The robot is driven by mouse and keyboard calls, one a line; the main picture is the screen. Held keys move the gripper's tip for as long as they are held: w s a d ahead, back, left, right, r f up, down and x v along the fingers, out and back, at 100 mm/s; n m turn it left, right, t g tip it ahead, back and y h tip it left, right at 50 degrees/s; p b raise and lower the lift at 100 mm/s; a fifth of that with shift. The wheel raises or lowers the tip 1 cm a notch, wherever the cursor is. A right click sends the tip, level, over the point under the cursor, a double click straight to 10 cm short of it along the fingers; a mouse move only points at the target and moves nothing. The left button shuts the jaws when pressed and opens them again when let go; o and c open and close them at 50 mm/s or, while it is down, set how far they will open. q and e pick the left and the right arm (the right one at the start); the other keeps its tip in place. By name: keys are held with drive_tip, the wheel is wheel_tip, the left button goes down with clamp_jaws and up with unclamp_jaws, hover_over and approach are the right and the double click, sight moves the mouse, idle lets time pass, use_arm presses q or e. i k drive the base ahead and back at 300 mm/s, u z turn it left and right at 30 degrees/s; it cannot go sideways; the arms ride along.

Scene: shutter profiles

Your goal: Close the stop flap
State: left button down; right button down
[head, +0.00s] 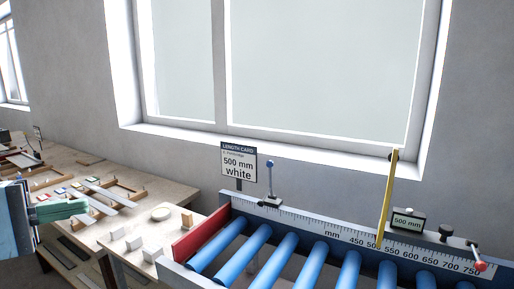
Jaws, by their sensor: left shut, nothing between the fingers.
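A yellow bar (388,200), which looks like the stop flap, stands upright and slightly tilted at the ruler rail (310,222) of the roller conveyor, near the 500 mark. It has a small dark knob at its top end. My left gripper (84,207) is at the far left, shut and empty, pointing right over the workbench, well away from the yellow bar. My right gripper is not in view.
Blue rollers (273,258) run along the conveyor, with a red end plate (201,233) at left. A 500 mm display (408,220) and red-tipped lever (479,264) sit right of the bar. A length card (239,162) reads 500 mm white. The workbench (160,190) holds loose parts.

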sight(393, 157)
drive_tip(key=z, duration=1.35)
drive_tip(key=i, duration=1)
